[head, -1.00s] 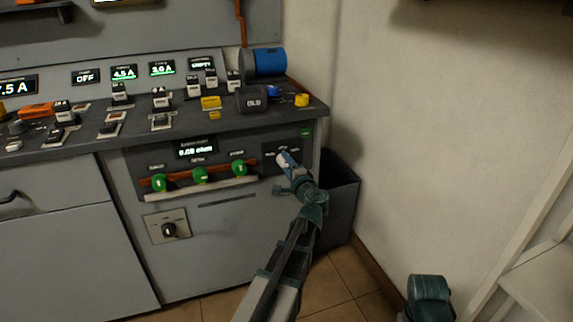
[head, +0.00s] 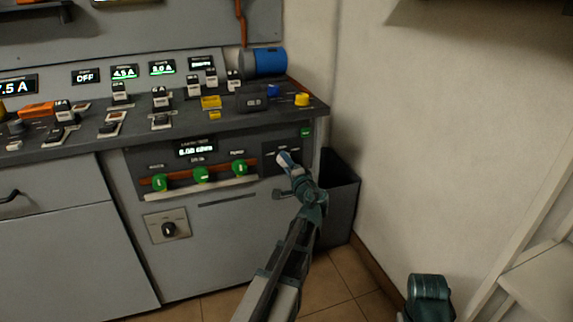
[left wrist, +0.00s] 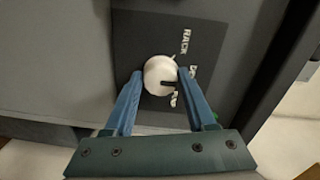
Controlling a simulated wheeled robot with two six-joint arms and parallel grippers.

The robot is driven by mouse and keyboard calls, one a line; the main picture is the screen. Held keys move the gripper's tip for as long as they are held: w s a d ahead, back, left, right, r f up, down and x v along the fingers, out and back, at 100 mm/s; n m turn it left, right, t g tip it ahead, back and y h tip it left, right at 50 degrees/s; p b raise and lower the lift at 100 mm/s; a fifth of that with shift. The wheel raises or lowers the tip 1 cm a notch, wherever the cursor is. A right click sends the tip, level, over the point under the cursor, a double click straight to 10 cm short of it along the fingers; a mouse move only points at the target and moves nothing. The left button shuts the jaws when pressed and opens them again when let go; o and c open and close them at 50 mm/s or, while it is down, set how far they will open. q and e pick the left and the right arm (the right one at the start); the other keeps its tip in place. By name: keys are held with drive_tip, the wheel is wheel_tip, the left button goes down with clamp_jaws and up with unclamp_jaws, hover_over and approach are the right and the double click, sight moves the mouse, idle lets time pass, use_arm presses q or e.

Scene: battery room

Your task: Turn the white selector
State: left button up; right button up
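The white selector (left wrist: 158,76) is a round knob on a dark plate (left wrist: 205,35) with white lettering; "RACK" is readable, the other labels are partly hidden. A dark mark on the knob lies on its right side, toward the lower labels. My left gripper (left wrist: 160,73) has one blue finger on each side of the knob, and both tips appear to touch it. In the head view my left gripper (head: 285,158) reaches the dark plate at the right end of the grey cabinet and covers most of the knob.
Green knobs (head: 200,174) sit on a brown bar left of the plate. Another selector (head: 168,230) is lower left. A dark bin (head: 340,195) stands right of the cabinet, against the wall. Switches and a blue cylinder (head: 270,62) are on the countertop above.

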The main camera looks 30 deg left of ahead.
use_arm(q)
drive_tip(key=o, duration=0.3)
drive_tip(key=v, duration=1.3)
drive_tip(key=shift+s+d, duration=0.3)
drive_tip(key=shift+f, duration=0.15)
